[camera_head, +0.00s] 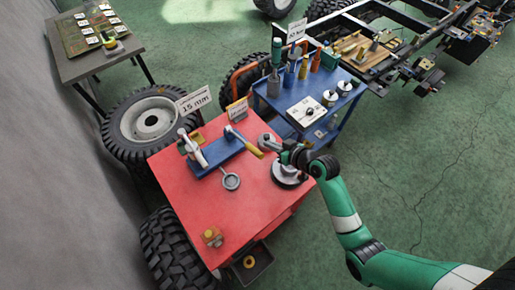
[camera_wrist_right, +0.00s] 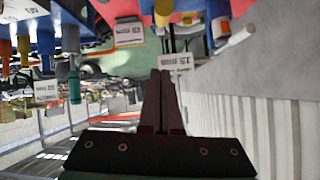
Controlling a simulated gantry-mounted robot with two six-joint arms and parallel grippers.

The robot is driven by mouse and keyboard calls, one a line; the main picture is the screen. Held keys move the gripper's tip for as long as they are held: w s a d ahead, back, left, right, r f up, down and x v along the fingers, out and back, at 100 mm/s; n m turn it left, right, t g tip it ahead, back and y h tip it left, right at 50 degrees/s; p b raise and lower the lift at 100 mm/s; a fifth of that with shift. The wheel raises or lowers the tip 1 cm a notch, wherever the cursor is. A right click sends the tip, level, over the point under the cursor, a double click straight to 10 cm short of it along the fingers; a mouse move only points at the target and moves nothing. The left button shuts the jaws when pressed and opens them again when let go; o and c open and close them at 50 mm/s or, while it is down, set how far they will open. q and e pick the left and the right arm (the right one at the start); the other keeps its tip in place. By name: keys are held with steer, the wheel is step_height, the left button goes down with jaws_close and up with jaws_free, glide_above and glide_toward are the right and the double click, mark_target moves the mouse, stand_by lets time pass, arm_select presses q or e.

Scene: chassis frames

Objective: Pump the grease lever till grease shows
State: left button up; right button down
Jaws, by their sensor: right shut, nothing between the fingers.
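A blue-based fixture (camera_head: 222,155) with a white upright part stands on the red bench top (camera_head: 190,220). A lever with a yellow handle (camera_head: 245,144) slopes down to the right from it; I take this as the grease lever. My right gripper (camera_head: 280,148) is over the bench's right edge, just right of the handle end; touching or apart is unclear. In the right wrist view its fingers (camera_wrist_right: 165,102) are together with nothing between them. No grease can be made out. My left gripper is not in view.
A round grey dish (camera_head: 287,176) lies under my right gripper. A magnifier-like tool (camera_head: 230,181) and a small yellow-orange block (camera_head: 212,237) rest on the bench. A blue cart (camera_head: 325,115) with bottles stands behind. Tyres (camera_head: 150,120) flank the bench's left side.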

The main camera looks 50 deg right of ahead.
mark_target(257, 150)
steer(key=b+x, duration=0.4)
steer(key=x, duration=0.5)
steer(key=shift+f, duration=0.1)
steer(key=shift+s+a+f, duration=0.2)
steer(key=shift+s+f, duration=0.15)
steer(key=shift+f, duration=0.25)
steer(key=shift+s+a+f, duration=0.15)
steer(key=shift+s+f, duration=0.15)
steer(key=shift+f, duration=0.3)
steer(key=shift+s+a+f, duration=0.1)
steer(key=shift+f, duration=0.3)
